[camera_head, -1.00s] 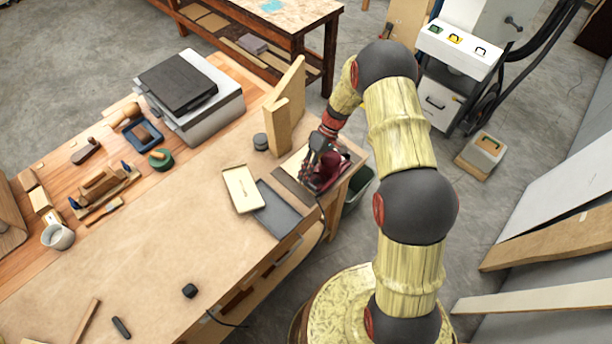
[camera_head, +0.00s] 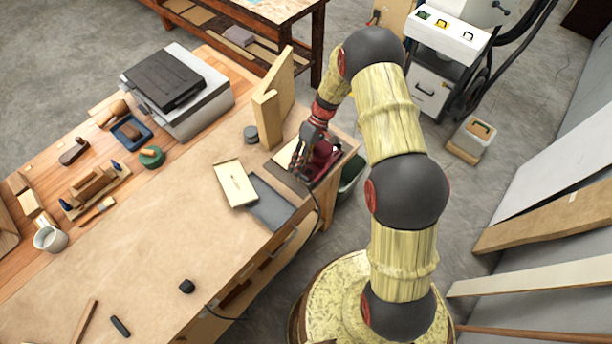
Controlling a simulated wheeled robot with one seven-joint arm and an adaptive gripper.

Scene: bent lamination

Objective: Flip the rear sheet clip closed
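My gripper (camera_head: 301,162) is at the far right corner of the workbench (camera_head: 160,215), beside and partly over a dark red tool (camera_head: 324,157), which looks like a sander. A pale sheet (camera_head: 289,153) lies next to it on the bench. The gripper is small and dark here, so I cannot tell whether its fingers are open or shut, or whether they touch the tool. The rear sheet clip is too small or too hidden to make out.
An upright wooden piece (camera_head: 273,103) and a dark round can (camera_head: 251,134) stand close to my gripper on the left. A cream tray (camera_head: 235,184) and a grey flat panel (camera_head: 271,205) lie in front. A printer-like machine (camera_head: 178,90) stands farther left. The bench's middle is clear.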

